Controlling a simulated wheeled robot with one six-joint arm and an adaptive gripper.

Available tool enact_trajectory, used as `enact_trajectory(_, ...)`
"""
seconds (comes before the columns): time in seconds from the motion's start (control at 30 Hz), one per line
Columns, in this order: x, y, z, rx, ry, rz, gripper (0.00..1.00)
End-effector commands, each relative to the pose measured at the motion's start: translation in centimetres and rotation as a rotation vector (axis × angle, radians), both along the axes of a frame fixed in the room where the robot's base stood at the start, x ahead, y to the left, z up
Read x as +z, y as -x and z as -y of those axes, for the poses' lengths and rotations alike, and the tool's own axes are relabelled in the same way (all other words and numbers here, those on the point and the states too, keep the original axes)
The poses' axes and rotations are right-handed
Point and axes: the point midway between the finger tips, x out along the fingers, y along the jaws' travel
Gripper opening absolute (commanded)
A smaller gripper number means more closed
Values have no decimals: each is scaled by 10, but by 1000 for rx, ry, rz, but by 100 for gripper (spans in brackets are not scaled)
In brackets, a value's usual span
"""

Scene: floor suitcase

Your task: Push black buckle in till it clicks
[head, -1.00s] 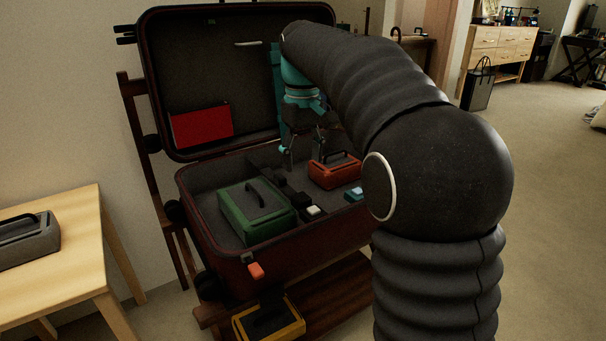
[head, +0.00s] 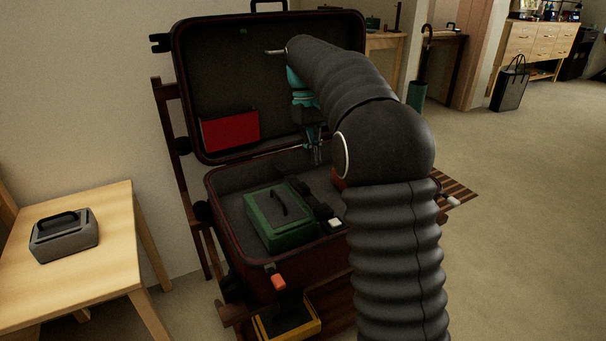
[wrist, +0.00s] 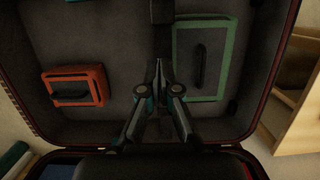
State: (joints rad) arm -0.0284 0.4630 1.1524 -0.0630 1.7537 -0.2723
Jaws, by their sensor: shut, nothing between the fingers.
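The open suitcase (head: 222,205) stands on a wooden rack, its lid raised at the back. A dark strap with black buckle parts (head: 322,210) runs across the middle of its base, right of the green case (head: 277,217). In the wrist view the black buckle part (wrist: 161,12) is at the top edge, with the strap below it. My gripper (head: 315,158) is above the back of the base, near the lid. Its fingertips (wrist: 158,66) are together and empty, in line with the strap and apart from the buckle. Whether the buckle halves are joined I cannot tell.
An orange-red case (wrist: 75,87) lies on the other side of the strap, mostly hidden by my arm in the head view. A red pouch (head: 230,131) is on the lid. A wooden table (head: 95,280) with a grey case (head: 64,236) stands left.

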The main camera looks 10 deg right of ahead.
Motion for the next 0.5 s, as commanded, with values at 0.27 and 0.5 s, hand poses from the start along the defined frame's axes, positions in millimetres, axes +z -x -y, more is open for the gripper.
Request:
enact_trajectory(0.27,-28,6,-11,17,4,-12,0)
enact_trajectory(0.5,-68,15,-10,21,3,-12,0)
